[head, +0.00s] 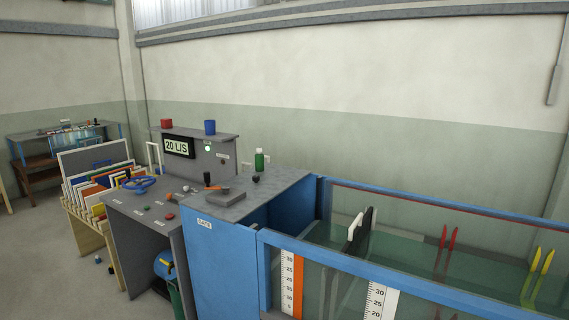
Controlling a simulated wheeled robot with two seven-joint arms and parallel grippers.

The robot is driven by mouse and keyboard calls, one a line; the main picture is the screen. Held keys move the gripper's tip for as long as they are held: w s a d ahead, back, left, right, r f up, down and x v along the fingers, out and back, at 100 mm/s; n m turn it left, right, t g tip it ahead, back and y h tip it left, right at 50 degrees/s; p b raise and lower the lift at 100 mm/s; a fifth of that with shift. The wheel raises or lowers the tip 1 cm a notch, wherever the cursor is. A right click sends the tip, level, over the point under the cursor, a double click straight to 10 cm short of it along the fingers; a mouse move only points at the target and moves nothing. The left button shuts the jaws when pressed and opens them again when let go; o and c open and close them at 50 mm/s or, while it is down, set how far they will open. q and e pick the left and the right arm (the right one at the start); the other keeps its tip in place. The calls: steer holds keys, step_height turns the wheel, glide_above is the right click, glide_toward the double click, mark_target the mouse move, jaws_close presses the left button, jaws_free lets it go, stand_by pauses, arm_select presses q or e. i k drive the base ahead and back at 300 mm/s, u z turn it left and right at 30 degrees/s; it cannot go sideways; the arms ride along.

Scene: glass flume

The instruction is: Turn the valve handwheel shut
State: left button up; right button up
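The blue valve handwheel (138,184) sits at the left end of the grey control console (150,208), with a small dark part above its rim. It is small and far off, so I cannot tell how far it is turned. A display (179,146) on the console's raised back reads "20 L/S", and a green light (207,148) glows beside it. Neither of my grippers shows in the head view, and nothing of mine touches the handwheel there.
A blue-framed glass flume (400,272) with measuring scales fills the right side. A rack of coloured panels (92,190) stands left of the console. A green bottle (259,158) stands on the worktop. Open floor (50,275) lies at front left, with small objects on it.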

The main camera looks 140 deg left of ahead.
mark_target(139, 186)
steer(key=z, duration=0.75)
steer(key=k, duration=1)
steer(key=z, duration=1.7)
steer(key=i, duration=1.35)
steer(key=z, duration=2.15)
steer(key=i, duration=1.9)
steer(key=z, duration=2)
steer(key=i, duration=1.65)
steer(key=z, duration=4.15)
